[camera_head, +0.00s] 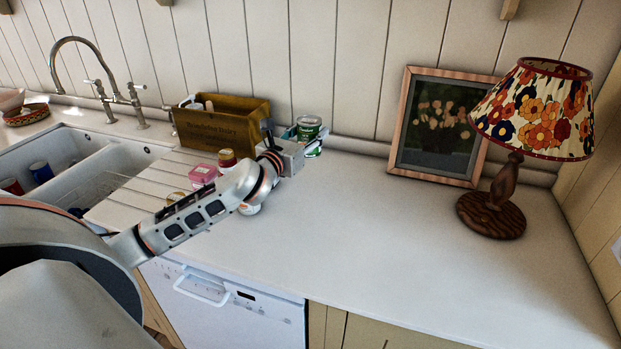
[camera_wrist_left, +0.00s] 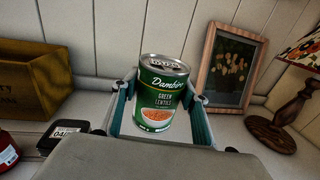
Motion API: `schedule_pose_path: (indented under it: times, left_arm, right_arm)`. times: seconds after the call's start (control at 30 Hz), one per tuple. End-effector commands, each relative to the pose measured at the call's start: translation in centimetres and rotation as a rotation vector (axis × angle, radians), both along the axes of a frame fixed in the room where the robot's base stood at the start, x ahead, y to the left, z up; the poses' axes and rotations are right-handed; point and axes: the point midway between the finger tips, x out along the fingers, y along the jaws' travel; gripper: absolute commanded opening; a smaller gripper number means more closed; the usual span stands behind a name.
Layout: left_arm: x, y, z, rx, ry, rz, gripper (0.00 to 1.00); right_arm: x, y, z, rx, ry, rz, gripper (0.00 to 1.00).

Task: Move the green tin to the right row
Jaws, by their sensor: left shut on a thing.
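The green tin (camera_head: 308,125) is at the back of the counter, to the right of the wooden box. Whether the tin's base touches the counter is hard to tell. More items behind my left arm are partly hidden. My right gripper is not in view.
A wooden box (camera_head: 222,122) stands against the wall. A framed picture (camera_head: 437,126) leans on the wall, and a lamp (camera_head: 504,190) with a flowered shade stands at the right. The white counter (camera_head: 400,240) is clear in the middle. A sink (camera_head: 80,160) is at the left.

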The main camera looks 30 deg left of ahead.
Motion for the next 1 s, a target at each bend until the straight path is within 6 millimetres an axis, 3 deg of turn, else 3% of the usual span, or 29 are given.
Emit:
schedule_pose_path:
  times: [0.1, 0.3, 0.53, 0.83, 1.0]
  left_arm:
    - [0.0, 0.0, -3.1, -0.004, 0.003, 0.002, 0.13]
    - [0.0, 0.0, -7.5, -0.003, -0.001, 0.001, 0.13]
    - [0.1, 0.0, -9.6, -0.001, -0.004, 0.001, 0.13]
    - [0.1, 0.0, -13.5, -0.002, -0.002, 0.001, 0.13]
    - [0.1, 0.0, -14.0, 0.0, -0.004, 0.0, 0.13]
  right_arm:
    - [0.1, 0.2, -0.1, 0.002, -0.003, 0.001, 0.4]
    - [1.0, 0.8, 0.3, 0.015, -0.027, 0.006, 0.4]
    - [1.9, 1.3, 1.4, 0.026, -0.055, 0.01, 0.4]
    - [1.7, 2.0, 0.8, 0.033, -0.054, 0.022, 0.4]
    - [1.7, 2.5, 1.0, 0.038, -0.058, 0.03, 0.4]
